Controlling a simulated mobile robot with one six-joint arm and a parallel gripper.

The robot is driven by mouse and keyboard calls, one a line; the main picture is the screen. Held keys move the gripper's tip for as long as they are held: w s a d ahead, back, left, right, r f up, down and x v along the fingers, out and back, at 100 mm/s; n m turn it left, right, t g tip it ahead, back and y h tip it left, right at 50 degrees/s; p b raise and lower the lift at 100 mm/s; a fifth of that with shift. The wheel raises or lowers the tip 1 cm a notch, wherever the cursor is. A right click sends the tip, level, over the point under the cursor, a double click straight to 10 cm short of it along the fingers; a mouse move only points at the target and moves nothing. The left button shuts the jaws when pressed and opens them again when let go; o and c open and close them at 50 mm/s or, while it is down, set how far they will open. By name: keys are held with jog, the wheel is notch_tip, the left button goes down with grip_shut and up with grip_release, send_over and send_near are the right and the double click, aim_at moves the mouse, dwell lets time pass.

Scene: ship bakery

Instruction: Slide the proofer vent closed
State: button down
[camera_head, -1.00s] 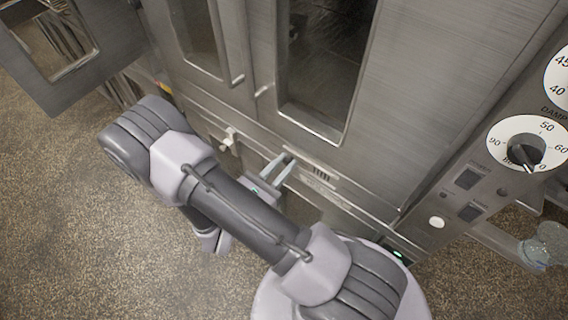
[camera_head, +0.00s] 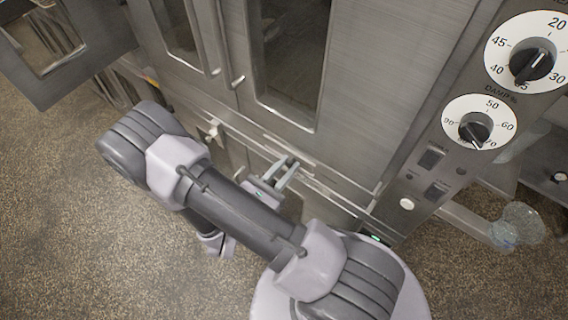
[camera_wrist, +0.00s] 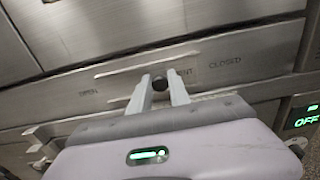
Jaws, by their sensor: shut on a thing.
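The proofer vent strip (camera_wrist: 232,78) runs slanting across the wrist view, with OPEN lettered on the left and CLOSED on the right. A small dark round knob (camera_wrist: 159,84) sits on it near the middle, beside partly hidden lettering. My gripper (camera_wrist: 160,78) is shut on the knob, one finger on each side. In the head view my gripper (camera_head: 286,170) reaches the low strip under the proofer doors, and its fingers cover part of the strip. The knob is too small to make out there.
The steel proofer doors (camera_head: 370,75) stand above the strip. A white latch (camera_head: 211,132) is to the left. A control panel with dials (camera_head: 480,122) is on the right, with a clear rounded vessel (camera_head: 517,223) beyond it. Speckled floor lies open at left.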

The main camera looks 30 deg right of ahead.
jog(key=shift+s+d, duration=0.1)
jog(key=shift+s, duration=0.05)
jog(key=c, duration=1.3)
grip_release()
jog(key=shift+s, duration=0.1)
jog(key=shift+o, duration=0.2)
jog(key=p+v, duration=0.2)
jog(key=v, duration=1.5)
jog(key=shift+a, duration=0.25)
